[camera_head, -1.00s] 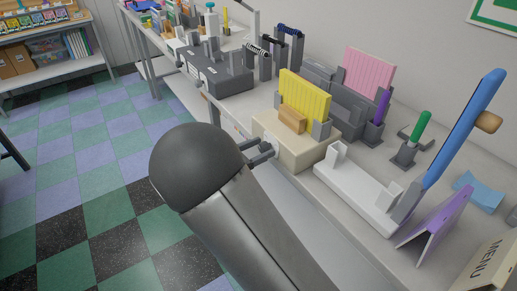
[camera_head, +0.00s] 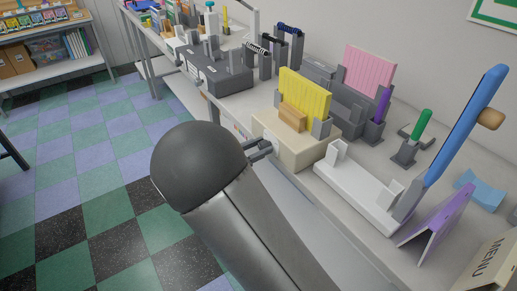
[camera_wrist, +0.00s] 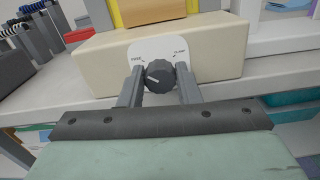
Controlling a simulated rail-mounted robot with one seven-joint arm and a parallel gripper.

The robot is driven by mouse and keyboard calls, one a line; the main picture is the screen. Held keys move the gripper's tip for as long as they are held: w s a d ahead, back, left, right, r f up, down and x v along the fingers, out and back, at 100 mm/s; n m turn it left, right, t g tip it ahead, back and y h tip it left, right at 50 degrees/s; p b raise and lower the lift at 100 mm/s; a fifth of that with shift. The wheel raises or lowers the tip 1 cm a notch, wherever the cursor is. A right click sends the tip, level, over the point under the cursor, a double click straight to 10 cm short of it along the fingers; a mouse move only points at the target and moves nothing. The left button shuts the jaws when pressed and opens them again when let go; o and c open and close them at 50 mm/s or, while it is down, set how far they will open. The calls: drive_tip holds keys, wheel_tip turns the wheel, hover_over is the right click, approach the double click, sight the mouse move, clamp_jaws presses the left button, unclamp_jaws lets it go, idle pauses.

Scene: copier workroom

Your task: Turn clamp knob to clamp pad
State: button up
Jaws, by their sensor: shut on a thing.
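The clamp knob (camera_wrist: 159,76) is a dark ribbed dial on the front of a cream block (camera_wrist: 100,62). A white plate (camera_wrist: 150,48) behind it has small print, apparently "FREE" at left and "CLAMP" at right. A small light mark shows on the knob's left part. The yellow pad (camera_head: 305,94) stands upright in the block, behind a wooden piece (camera_head: 292,117). My gripper (camera_wrist: 160,82) is shut on the knob, one finger on each side. In the head view my gripper (camera_head: 268,148) is at the block's front face, where the knob is hidden.
Right of the block stand a white holder (camera_head: 350,195), a blue-handled lever (camera_head: 465,125) and a purple folded card (camera_head: 437,222). A grey holder with a pink pad (camera_head: 369,71) is behind. A dark grey device (camera_head: 215,72) stands left. The floor in front is open.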

drive_tip(key=m+b, duration=0.2)
drive_tip(key=m, duration=0.1)
drive_tip(key=shift+f+m, duration=0.2)
drive_tip(key=shift+m, duration=0.1)
drive_tip(key=m+b, duration=0.9)
drive_tip(key=b, duration=0.1)
drive_tip(key=m+b, duration=0.9)
drive_tip(key=shift+s+f+b, duration=0.15)
drive_tip(key=shift+b, duration=0.2)
drive_tip(key=shift+m, duration=0.4)
drive_tip(key=o, duration=1)
drive_tip(key=shift+c, duration=0.2)
drive_tip(key=shift+a, duration=0.1)
drive_tip(key=p+v, duration=0.3)
drive_tip(key=v, duration=1.4)
drive_tip(key=shift+s, duration=0.2)
